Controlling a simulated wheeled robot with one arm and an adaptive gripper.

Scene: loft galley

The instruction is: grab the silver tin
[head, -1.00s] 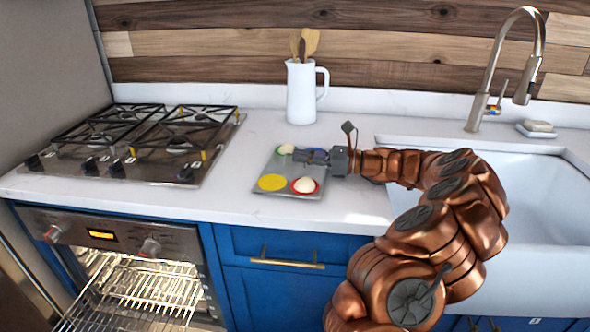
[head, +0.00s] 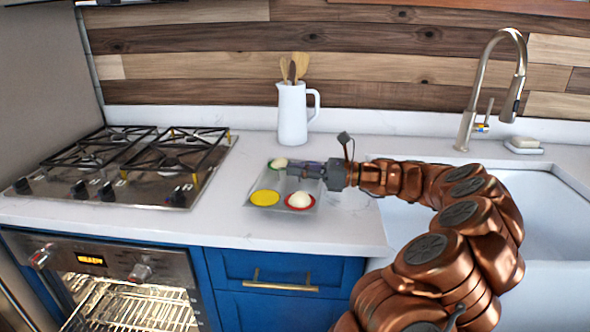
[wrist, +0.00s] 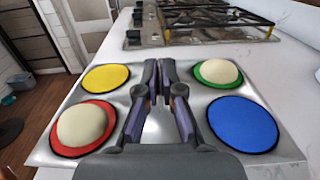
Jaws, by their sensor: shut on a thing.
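The silver tin (head: 253,202) is a flat, shiny square tray on the white counter, right of the stove. It carries yellow, red, green and blue round spots. Pale domed pieces sit on the red spot (wrist: 84,127) and the green spot (wrist: 218,74). The yellow spot (wrist: 106,77) and blue spot (wrist: 242,123) are bare. My gripper (head: 294,169) reaches in from the right, over the tin's middle. In the wrist view its fingers (wrist: 158,85) are close together between the spots, shut on the tin. The exact contact is hidden by the fingers. I cannot tell whether the tin is lifted.
A gas stove (head: 130,165) stands left of the tin, above a lit oven (head: 130,300) with its rack showing. A white jug (head: 292,115) with wooden utensils stands behind. A white sink (head: 560,205) with a tall tap (head: 468,125) lies right. Counter in front of the tin is clear.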

